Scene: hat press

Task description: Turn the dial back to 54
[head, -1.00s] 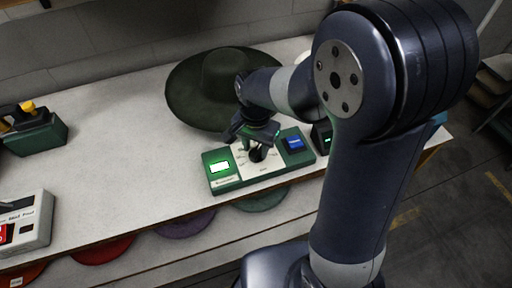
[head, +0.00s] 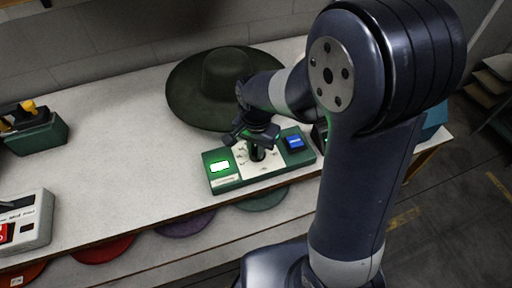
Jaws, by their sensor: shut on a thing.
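The green control box (head: 226,181) lies on the white bench. It has a lit display (head: 219,167) at its left, a white dial plate (head: 243,167) in the middle and a blue button (head: 295,142) at its right. The display is too small to read. The dark dial (head: 257,155) stands on the plate. My gripper (head: 256,146) reaches down over the dial from above and is shut on it. The gripper partly hides the dial and its scale, so I cannot tell where its pointer stands.
A wide dark green hat (head: 203,96) lies just behind the box. A grey box with a red switch (head: 25,226) is at the front left, and a green box with yellow parts (head: 38,136) is behind it. The bench between them is clear.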

